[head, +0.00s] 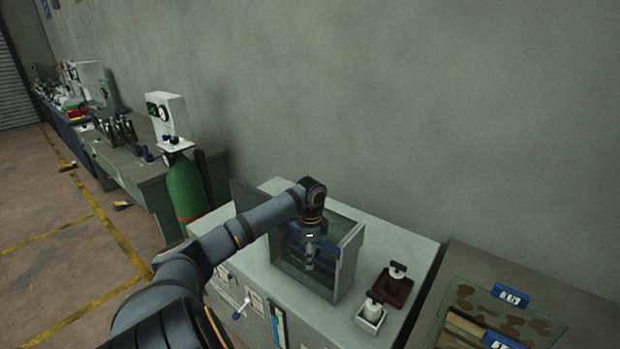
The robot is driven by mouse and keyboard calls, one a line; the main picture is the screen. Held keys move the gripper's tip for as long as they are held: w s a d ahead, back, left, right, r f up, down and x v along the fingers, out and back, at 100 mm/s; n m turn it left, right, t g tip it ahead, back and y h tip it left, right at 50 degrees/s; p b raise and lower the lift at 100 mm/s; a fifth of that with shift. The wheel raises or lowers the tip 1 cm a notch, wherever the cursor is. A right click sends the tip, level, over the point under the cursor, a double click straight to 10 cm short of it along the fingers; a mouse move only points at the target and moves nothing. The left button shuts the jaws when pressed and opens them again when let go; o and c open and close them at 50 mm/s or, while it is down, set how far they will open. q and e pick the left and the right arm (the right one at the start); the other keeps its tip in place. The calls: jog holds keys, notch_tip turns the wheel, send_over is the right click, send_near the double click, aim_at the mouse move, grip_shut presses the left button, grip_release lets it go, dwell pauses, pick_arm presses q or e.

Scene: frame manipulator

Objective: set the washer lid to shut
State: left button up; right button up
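The washer looks to be the pale grey cabinet (390,238) with a clear-walled box (348,262) on its top, though I cannot be sure. Blue bars show inside the box. A dark, thin panel (246,198) stands upright at the box's left rear, partly behind my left arm. It may be the lid, but I cannot tell. My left gripper (310,262) points down at the box, overlapping its opening. Its fingers are too small to tell whether they are open or touching anything. My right gripper is not in view.
A green gas cylinder (186,187) stands behind left. A bench with a spotted panel (505,312) is at right. The wall is close behind.

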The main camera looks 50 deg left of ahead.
pick_arm(q)
jog(key=shift+a, duration=0.1)
notch_tip(320, 180, up, 12)
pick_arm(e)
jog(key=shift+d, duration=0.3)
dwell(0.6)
